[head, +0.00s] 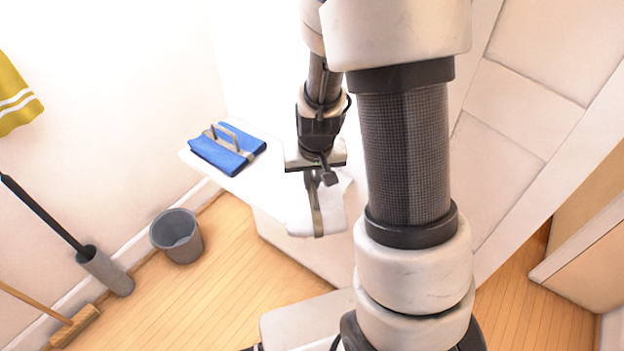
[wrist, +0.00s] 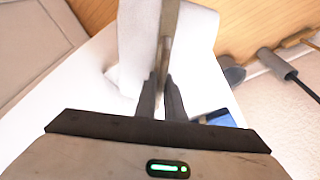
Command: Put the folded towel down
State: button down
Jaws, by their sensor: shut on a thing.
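My gripper (head: 314,180) is shut on the upright tan handle of a white folded towel (head: 331,216). In the wrist view the handle runs between the two fingers (wrist: 161,92), with the white towel (wrist: 196,45) on both sides of it. The towel is at the front right end of a white counter (head: 240,186). White on white, I cannot tell whether it touches the top or hangs just above it. A blue folded towel (head: 212,158) with a similar handle lies on the counter's far left end.
The counter between the two towels is bare. A grey bucket (head: 177,236), a brush in a grey holder (head: 104,271) and a broom (head: 75,327) stand on the wooden floor along the left wall. A yellow striped cloth (head: 15,98) hangs at far left.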

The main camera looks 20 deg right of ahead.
jog(key=c, duration=2.3)
grip_release()
jog(key=shift+f, duration=0.2)
jog(key=o, duration=0.5)
jog(key=shift+r, duration=0.1)
jog(key=shift+c, duration=0.2)
jog(key=shift+r, duration=0.1)
